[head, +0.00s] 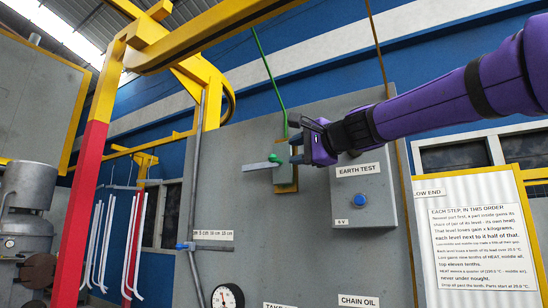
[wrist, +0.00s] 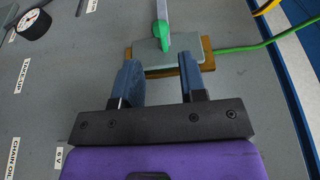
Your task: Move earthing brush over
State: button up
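What looks like the earthing brush (head: 262,165) is a flat grey arm with a green hub, pointing left from a small grey block on a yellowish backing plate (head: 287,187). In the wrist view the green hub (wrist: 162,31) and grey arm lie just beyond my fingertips, with the grey block (wrist: 150,52) below the hub. A green cable runs from the plate. My gripper (head: 293,147) is at the right side of the block. In the wrist view its two blue fingers (wrist: 162,76) are apart with nothing between them. I cannot tell whether a fingertip touches the block.
A grey panel carries an EARTH TEST box (head: 362,215) with a blue button, right of the plate. A dial gauge (head: 227,296) and a grey pipe with a blue fitting are lower left. A yellow-framed notice (head: 483,240) stands at right. A red and yellow post (head: 82,205) rises at left.

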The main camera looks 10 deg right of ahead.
aim_at(276, 158)
jog(key=shift+x, duration=3.9)
jog(key=c, duration=0.5)
